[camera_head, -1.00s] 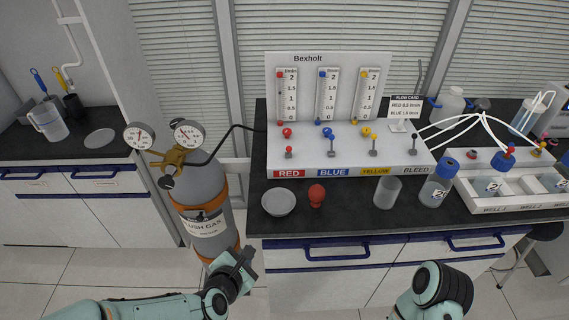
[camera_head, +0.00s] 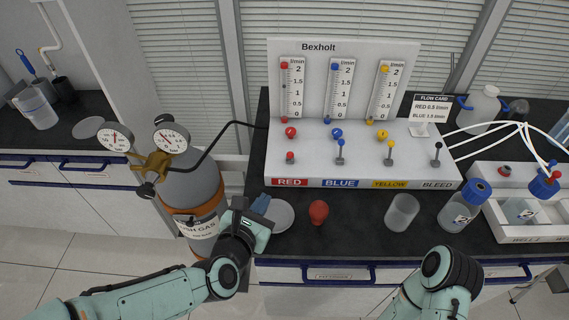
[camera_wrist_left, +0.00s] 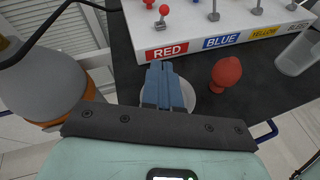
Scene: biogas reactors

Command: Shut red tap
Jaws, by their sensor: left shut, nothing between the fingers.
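The red tap (camera_head: 290,157) is a short lever with a red knob on the white panel, above the RED label. It also shows at the top of the left wrist view (camera_wrist_left: 163,11), its stem rising from a small grey base. My left gripper (camera_head: 262,203) is shut and empty, in front of the panel and lower than the tap, apart from it. In the left wrist view the blue-grey closed fingers (camera_wrist_left: 162,72) point towards the RED label, over the grey dish. My right forearm shows at the lower right; its fingers do not show.
A grey dish (camera_head: 283,216), red bulb (camera_head: 318,211) and clear beaker (camera_head: 402,212) stand in front. A gas cylinder (camera_head: 190,185) stands left.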

